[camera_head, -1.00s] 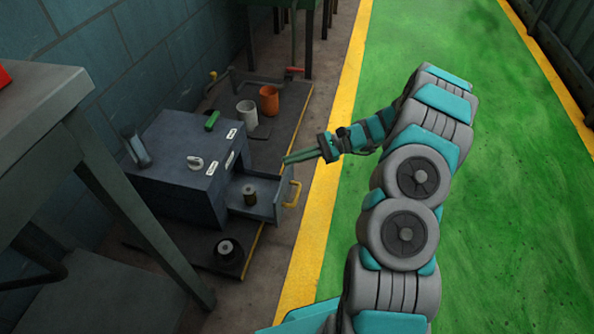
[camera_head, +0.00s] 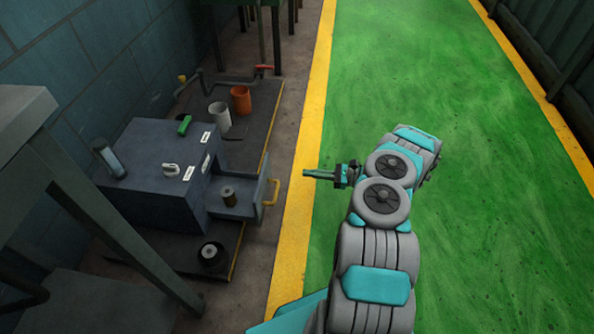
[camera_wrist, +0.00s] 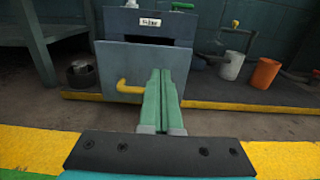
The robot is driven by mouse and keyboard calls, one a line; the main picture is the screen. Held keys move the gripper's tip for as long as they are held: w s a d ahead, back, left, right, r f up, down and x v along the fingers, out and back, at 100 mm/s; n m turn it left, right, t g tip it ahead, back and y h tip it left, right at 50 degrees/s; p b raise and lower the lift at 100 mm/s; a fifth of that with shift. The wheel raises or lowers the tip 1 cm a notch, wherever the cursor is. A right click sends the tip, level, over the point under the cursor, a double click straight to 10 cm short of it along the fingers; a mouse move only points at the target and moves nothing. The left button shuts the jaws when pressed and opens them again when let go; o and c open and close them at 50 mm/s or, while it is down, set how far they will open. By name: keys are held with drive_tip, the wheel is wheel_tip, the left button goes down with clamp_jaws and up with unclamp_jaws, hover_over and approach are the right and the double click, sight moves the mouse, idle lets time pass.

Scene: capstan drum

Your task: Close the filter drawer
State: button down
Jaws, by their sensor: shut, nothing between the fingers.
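The filter drawer (camera_head: 235,199) sticks out from the right face of the grey-blue cabinet (camera_head: 151,158), standing open. The drawer's inside is mostly hidden there.
A dark spool (camera_head: 212,257) stands below the drawer on the low platform. A white cup (camera_head: 219,116) and an orange cup (camera_head: 241,100) stand behind. A grey table (camera_head: 22,115) is at the left. The green floor at right is clear.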

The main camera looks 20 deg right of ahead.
drive_tip(key=x, duration=1.2)
drive_tip(key=shift+w+a, duration=0.15)
drive_tip(key=shift+a, duration=0.2)
drive_tip(key=b, duration=0.8)
approach(211, 162)
drive_tip(key=x, duration=0.5)
drive_tip(key=shift+s, duration=0.25)
drive_tip(key=shift+w+a+r, duration=0.15)
drive_tip(key=shift+w+a, duration=0.25)
drive_tip(key=shift+a, duration=0.1)
